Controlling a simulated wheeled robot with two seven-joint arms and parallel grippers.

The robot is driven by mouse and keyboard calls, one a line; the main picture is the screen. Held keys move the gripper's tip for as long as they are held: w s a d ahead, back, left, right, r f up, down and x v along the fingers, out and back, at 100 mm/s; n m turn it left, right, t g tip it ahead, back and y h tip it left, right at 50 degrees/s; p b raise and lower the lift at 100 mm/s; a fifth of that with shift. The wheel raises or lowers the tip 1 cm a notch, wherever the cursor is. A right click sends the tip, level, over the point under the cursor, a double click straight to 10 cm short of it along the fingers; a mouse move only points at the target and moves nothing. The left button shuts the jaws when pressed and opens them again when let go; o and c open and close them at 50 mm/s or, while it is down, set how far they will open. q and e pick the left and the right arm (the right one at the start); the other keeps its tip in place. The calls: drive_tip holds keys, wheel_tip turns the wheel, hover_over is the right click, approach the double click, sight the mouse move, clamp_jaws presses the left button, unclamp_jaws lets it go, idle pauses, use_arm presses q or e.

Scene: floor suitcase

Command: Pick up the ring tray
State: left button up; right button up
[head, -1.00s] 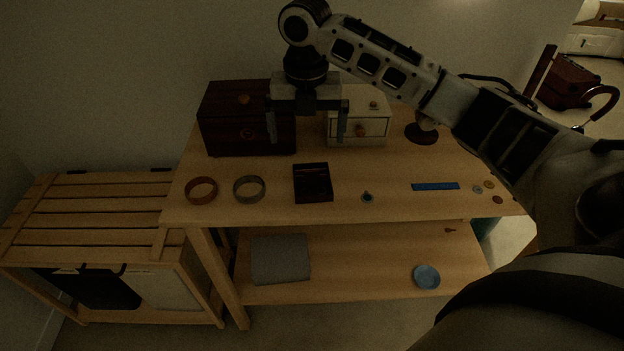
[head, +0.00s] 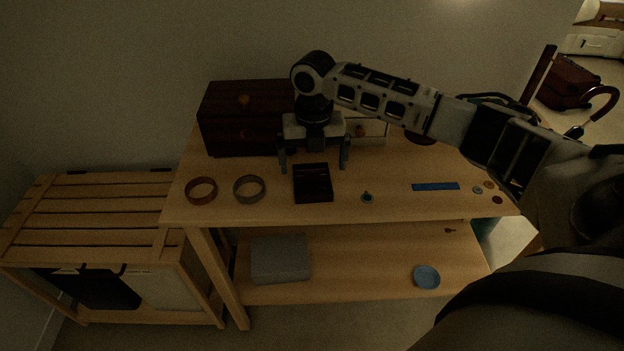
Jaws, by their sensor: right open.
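The ring tray (head: 313,196) looks like a small dark, open rectangular tray with compartments. It lies on the tabletop near the middle of the table. My right gripper (head: 314,168) is open and empty, pointing down, with its two fingers spread to either side of the tray's far end. The fingers appear apart from the tray; their exact height above the table is hard to tell. My left gripper is not in view.
Two bracelets, one reddish (head: 201,202) and one grey (head: 249,200), lie left of the tray. A small ring (head: 367,198) and a blue strip (head: 435,187) lie right. A dark box (head: 222,125) and a cream box (head: 371,142) stand behind. The wooden table (head: 400,207) has clear patches between.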

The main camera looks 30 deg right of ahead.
sight(312, 184)
wheel_tip(312, 184, down, 4)
drive_tip(key=shift+a, duration=0.15)
drive_tip(key=c, duration=1)
drive_tip(key=shift+c, duration=0.2)
drive_tip(key=shift+r, duration=0.2)
